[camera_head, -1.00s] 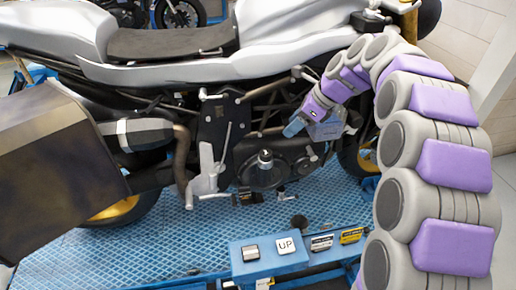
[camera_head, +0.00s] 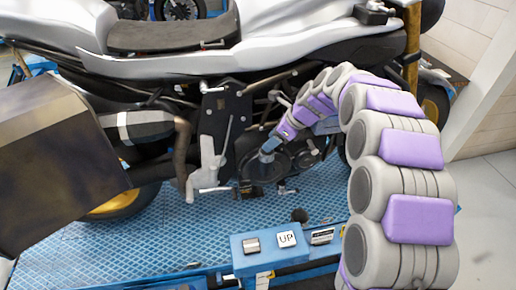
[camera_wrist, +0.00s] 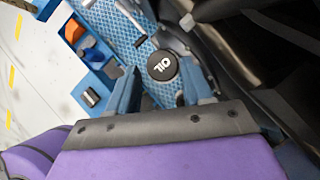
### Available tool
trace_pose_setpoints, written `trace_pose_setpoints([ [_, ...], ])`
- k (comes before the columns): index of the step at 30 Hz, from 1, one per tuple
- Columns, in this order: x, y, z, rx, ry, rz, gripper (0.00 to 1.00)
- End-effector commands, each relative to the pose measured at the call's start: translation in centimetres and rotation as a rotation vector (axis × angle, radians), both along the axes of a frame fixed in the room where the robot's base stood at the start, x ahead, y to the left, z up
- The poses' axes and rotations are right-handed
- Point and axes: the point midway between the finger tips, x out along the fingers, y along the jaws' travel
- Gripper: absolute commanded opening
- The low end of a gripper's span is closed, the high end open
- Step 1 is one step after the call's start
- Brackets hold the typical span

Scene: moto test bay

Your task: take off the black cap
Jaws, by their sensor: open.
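The round black cap (camera_wrist: 162,67) with white "OIL" lettering shows in the wrist view, on the side of the motorcycle's engine. My gripper (camera_wrist: 158,72) is open, with one blue finger on each side of the cap in that picture. I cannot tell whether either finger touches it. In the head view my gripper (camera_head: 268,146) is at the lower engine, pointing down and left. The cap is hard to make out there, largely covered by the gripper.
The silver motorcycle (camera_head: 175,58) stands on a blue textured platform (camera_head: 130,240). A blue control box (camera_head: 262,262) with an "UP" button stands in front. A dark box (camera_head: 50,150) fills the left foreground. The wrist view shows an orange block (camera_wrist: 75,28).

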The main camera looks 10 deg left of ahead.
Motion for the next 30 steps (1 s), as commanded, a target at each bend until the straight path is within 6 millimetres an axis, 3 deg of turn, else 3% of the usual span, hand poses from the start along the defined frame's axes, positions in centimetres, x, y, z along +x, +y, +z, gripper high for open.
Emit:
trace_pose_setpoints([
  [9, 0.3, 3.8, -3.2, -0.006, 0.001, -0.002, 0.50],
  [16, 0.3, 5.0, -3.7, -0.016, 0.000, -0.002, 0.49],
  [30, 0.3, 3.4, -3.2, -0.003, 0.000, -0.004, 0.04],
])
